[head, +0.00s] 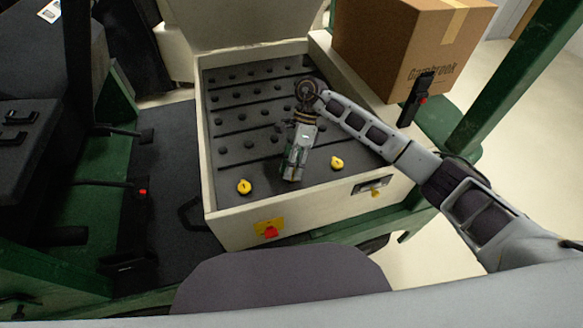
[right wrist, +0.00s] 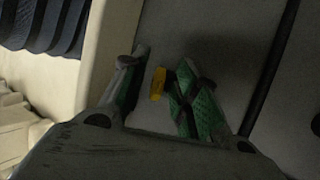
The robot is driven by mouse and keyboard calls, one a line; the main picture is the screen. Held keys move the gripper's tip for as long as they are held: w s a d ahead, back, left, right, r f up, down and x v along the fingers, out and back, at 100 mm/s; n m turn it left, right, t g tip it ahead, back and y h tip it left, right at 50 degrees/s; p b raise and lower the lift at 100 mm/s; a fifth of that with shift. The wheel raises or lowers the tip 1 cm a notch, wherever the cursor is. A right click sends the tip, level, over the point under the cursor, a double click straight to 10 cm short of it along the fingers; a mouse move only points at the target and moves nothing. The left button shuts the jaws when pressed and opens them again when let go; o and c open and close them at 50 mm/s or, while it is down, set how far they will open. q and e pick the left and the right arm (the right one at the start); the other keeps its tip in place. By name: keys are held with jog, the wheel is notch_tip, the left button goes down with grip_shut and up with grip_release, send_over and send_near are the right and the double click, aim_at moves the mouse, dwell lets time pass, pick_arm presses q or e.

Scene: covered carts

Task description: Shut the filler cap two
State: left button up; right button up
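Two yellow caps show in the head view on the dark floor of the cream open-topped box: a left cap (head: 244,186) and a right cap (head: 337,163). Neither shows a readable number, and I cannot tell how far either is closed. My right gripper (head: 293,174) points down into the box between them. In the right wrist view its green-padded fingers (right wrist: 160,100) stand apart. A yellow piece (right wrist: 158,84) shows between them, partly hidden by one finger; I cannot tell which cap it is or whether a finger touches it. My left gripper is not in view.
The cream box (head: 232,222) has rows of dark studs inside and a raised lid (head: 245,22) at its back. A yellow-and-red latch (head: 269,228) is on its front wall. A cardboard carton (head: 405,45) stands at the back right. Green cart posts (head: 515,75) rise at the sides.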

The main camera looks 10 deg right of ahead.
jog(key=v, duration=1.2)
jog(key=shift+o, duration=0.4)
